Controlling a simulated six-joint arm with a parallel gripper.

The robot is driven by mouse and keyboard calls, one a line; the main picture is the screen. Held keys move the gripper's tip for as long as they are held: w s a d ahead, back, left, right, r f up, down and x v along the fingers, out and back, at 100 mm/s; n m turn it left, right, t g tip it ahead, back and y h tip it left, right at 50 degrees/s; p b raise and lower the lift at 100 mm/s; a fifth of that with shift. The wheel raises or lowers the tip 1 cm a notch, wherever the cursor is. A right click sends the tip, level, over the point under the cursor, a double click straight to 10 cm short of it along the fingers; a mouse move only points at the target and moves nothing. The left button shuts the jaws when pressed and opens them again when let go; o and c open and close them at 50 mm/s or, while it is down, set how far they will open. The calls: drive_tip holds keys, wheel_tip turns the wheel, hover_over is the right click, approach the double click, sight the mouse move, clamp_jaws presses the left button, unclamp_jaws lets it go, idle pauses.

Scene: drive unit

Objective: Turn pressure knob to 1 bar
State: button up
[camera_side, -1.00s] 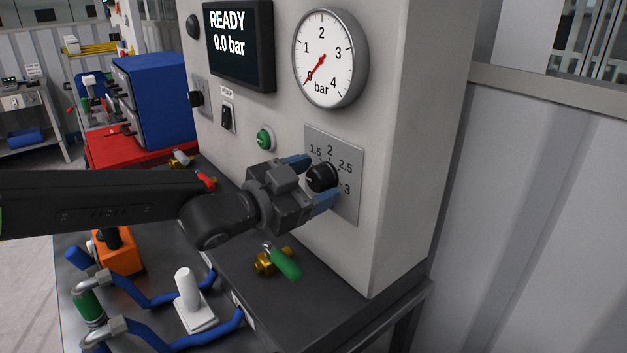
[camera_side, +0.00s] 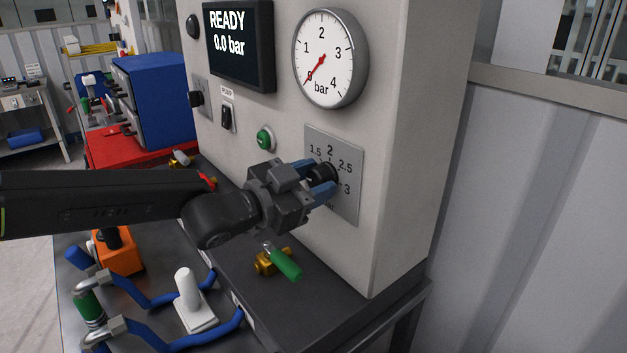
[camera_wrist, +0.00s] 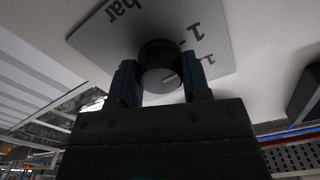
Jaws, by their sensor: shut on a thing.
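The black round pressure knob (camera_side: 324,174) sits on a grey scale plate (camera_side: 346,204) on the white cabinet front. The plate shows 1.5, 2, 2.5 and 3 in the side view. My gripper (camera_side: 318,178) has its blue fingers on opposite sides of the knob and is shut on it. In the wrist view the knob (camera_wrist: 160,66) sits between the two fingers (camera_wrist: 160,84), with a light pointer line on its face. A "1" and "bar" show on the plate there. The gauge (camera_side: 330,58) needle points near 0, and the display (camera_side: 239,45) reads READY 0.0 bar.
A green button (camera_side: 265,138) and a black switch (camera_side: 228,117) are on the cabinet left of the knob. A brass valve with a green handle (camera_side: 285,263) lies below my gripper. Blue pipes (camera_side: 140,293) and a white stand (camera_side: 190,300) are lower left.

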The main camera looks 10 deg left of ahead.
drive_tip(key=shift+n, duration=0.6)
drive_tip(key=o, duration=0.9)
drive_tip(key=v, duration=1.4)
